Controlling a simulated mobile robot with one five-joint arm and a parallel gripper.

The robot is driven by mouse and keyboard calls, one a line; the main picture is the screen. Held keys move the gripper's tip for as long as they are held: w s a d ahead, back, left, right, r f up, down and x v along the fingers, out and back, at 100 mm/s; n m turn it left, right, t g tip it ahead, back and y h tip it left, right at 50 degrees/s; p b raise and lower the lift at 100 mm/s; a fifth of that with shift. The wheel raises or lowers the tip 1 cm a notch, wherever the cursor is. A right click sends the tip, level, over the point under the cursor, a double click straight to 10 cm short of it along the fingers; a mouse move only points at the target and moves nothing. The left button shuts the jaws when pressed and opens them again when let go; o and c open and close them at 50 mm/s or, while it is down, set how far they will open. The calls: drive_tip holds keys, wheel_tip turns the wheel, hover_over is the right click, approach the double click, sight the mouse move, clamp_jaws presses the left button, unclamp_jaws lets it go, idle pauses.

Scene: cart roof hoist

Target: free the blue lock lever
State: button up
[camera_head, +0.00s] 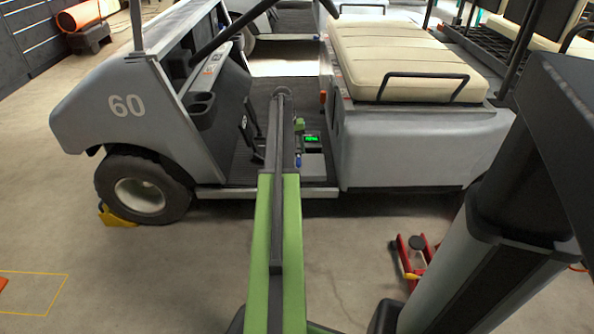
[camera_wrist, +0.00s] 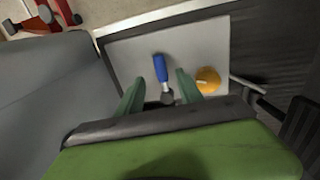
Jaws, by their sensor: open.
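The blue lock lever (camera_wrist: 160,68) shows in the wrist view, pointing up the picture from a dark pivot on a light grey plate (camera_wrist: 204,40). My gripper (camera_wrist: 157,86) is open, with one green finger on each side of the lever's lower part. I cannot tell whether either finger touches it. In the head view the blue lever (camera_head: 298,160) is a small spot beside the end of my arm, in the cart's footwell. Most of my gripper is hidden there.
An orange round knob (camera_wrist: 207,79) sits on the plate right of the lever, close to the right finger. A grey cart (camera_head: 420,150) with a cream seat (camera_head: 400,55) surrounds the footwell. A red jack (camera_head: 414,258) stands on the floor. A yellow wheel chock (camera_head: 115,217) is by the front wheel.

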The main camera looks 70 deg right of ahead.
sight(298, 160)
drive_tip(key=f+b, duration=0.2)
drive_tip(key=f, duration=0.1)
drive_tip(key=s+f+b, duration=0.1)
drive_tip(key=f, duration=0.1)
drive_tip(key=shift+d+f+b, duration=0.1)
drive_tip(key=shift+d+b, duration=0.05)
drive_tip(key=shift+b, duration=0.2)
drive_tip(key=shift+c, duration=0.4)
clamp_jaws()
idle(0.4)
